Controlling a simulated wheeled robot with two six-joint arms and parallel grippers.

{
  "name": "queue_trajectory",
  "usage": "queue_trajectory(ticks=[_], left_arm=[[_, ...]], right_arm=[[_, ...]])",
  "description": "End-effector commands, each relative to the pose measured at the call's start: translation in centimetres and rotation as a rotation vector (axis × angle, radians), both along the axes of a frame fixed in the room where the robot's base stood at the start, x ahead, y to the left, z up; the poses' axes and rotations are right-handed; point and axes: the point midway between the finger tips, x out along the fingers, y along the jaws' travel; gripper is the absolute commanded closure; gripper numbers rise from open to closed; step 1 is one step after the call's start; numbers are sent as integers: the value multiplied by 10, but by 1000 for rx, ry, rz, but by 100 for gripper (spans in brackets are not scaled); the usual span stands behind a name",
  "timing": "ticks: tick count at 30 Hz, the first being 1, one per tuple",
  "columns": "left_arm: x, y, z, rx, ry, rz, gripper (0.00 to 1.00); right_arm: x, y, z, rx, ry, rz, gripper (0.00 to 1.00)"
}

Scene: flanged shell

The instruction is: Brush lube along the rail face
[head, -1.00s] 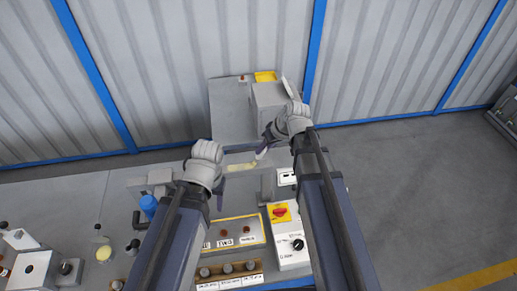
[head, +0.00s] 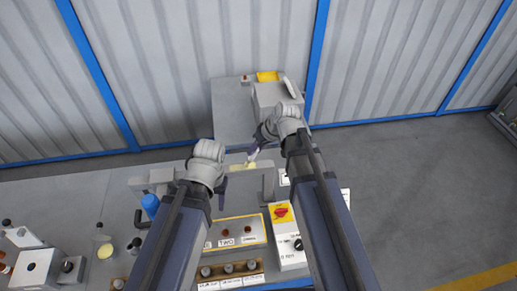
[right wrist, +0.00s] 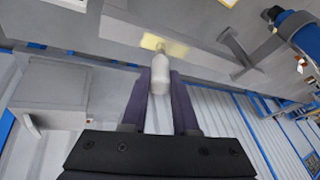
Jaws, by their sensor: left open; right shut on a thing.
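My right gripper (head: 258,143) is shut on a pale brush (head: 252,159), which points down at the bench. In the right wrist view the brush (right wrist: 162,72) sticks out between the dark fingers of the right gripper (right wrist: 163,85). Its tip overlaps a pale yellow patch on the long grey rail (right wrist: 212,52); I cannot tell whether they touch. In the head view the patch (head: 238,167) shows beside the brush tip. Most of the rail is hidden by my arms there. My left gripper (head: 222,190) is open and empty, left of the patch above the bench.
A grey box (head: 270,96) with a yellow top piece stands behind my right gripper. A blue cylinder (head: 150,204) stands left of my left arm. A control box with a red knob (head: 281,212) and a labelled panel (head: 238,233) lie nearer.

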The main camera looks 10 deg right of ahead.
Motion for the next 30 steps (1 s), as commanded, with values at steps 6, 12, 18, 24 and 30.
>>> queue_trajectory(ticks=[6, 12, 18, 24, 30], left_arm=[[0, 0, -1, 0, 0, 0, 50], [0, 0, -1, 0, 0, 0, 50], [0, 0, -1, 0, 0, 0, 50], [0, 0, -2, 0, 0, 0, 50], [0, 0, -3, 0, 0, 0, 50]], right_arm=[[0, 17, -1, -1, -1, 2, 100], [0, 30, -1, 0, 0, 1, 100], [0, 31, -1, 0, 0, 1, 100], [0, 43, -2, 0, -1, 3, 100], [0, 60, -2, -1, -1, 3, 100]])
